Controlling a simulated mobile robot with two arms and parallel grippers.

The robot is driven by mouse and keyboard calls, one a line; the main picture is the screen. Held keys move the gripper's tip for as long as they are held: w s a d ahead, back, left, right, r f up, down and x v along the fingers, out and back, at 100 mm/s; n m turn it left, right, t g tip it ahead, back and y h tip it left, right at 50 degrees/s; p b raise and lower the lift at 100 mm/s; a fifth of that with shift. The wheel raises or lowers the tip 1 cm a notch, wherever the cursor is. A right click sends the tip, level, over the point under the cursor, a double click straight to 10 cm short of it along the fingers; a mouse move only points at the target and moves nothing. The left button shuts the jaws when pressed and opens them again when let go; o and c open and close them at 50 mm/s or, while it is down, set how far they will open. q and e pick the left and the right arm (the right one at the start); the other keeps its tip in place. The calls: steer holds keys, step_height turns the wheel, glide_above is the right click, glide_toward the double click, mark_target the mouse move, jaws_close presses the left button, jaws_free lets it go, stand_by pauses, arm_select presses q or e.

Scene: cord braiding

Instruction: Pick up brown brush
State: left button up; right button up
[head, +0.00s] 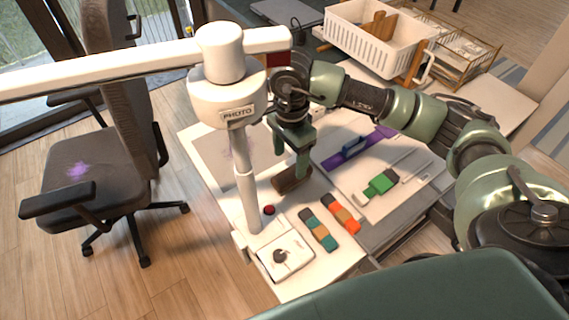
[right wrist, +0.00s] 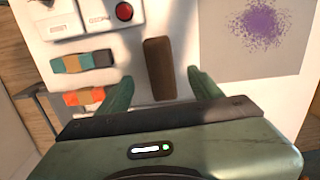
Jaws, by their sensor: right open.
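The brown brush (head: 292,180) lies on the white table, near the foot of the white stand marked PHOTO. In the right wrist view the brush (right wrist: 159,68) is a plain dark brown block, lying lengthwise between the finger directions. My right gripper (head: 295,160) points down above the brush in the head view. In the right wrist view its two green fingers (right wrist: 161,88) are apart, one on each side of the brush's near end, with nothing held. Whether the fingertips are at the brush's height is hard to tell. My left gripper is not in view.
The PHOTO stand (head: 244,190) rises close beside my right gripper. A teal-and-tan block (head: 319,230) and an orange one (head: 341,212) lie nearby. A red button (head: 269,210) and grey sheet (right wrist: 255,40) flank the brush. A white basket (head: 355,45) stands at the back.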

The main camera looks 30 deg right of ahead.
mark_target(292, 172)
steer(key=shift+s+f, duration=0.25)
steer(key=shift+f, duration=0.65)
steer(key=f, duration=0.1)
steer(key=f+p, duration=0.1)
steer(key=f, duration=0.1)
steer(key=d+f, duration=0.1)
steer(key=shift+w+f+p, duration=0.3)
steer(key=shift+p, duration=0.1)
steer(key=shift+f, duration=0.3)
jaws_close()
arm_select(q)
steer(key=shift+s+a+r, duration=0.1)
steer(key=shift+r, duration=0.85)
arm_select(e)
steer(key=shift+r, duration=0.1)
